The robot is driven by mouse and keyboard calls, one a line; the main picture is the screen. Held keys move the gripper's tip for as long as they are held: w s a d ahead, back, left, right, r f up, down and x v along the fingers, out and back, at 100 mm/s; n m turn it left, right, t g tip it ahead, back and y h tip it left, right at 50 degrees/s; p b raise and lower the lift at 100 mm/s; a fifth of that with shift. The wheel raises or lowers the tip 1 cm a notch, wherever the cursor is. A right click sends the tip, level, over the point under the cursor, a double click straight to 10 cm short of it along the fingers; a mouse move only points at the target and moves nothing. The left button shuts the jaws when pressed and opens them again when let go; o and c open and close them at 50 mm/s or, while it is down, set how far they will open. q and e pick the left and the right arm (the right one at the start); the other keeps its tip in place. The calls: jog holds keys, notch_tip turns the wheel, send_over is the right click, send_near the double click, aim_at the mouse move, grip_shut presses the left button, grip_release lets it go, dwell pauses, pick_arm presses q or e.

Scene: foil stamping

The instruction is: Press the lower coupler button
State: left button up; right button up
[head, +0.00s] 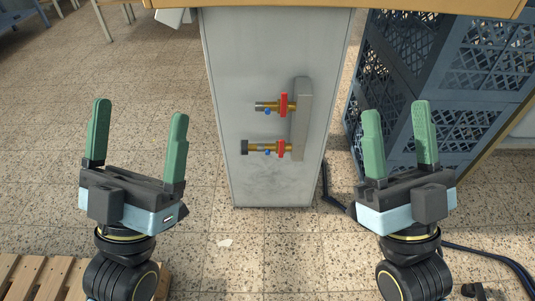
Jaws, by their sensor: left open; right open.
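Two brass couplers with red handles stick out from a grey manifold block (301,118) on a grey cabinet side. The upper coupler (272,106) has a blue button (267,112) on its underside. The lower coupler (263,148) has a dark end at its left and its blue button (267,153) on its lower side. My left gripper (138,130) is open and empty, to the left of the couplers and apart from them. My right gripper (397,128) is open and empty, to their right, in front of the blue crates.
Blue perforated crates (470,60) stand at the right. A wooden worktop edge (340,5) overhangs the cabinet (235,60). A wooden pallet (35,275) lies at lower left, and a dark hose (490,254) runs along the floor at lower right.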

grip_shut()
dwell(1.0)
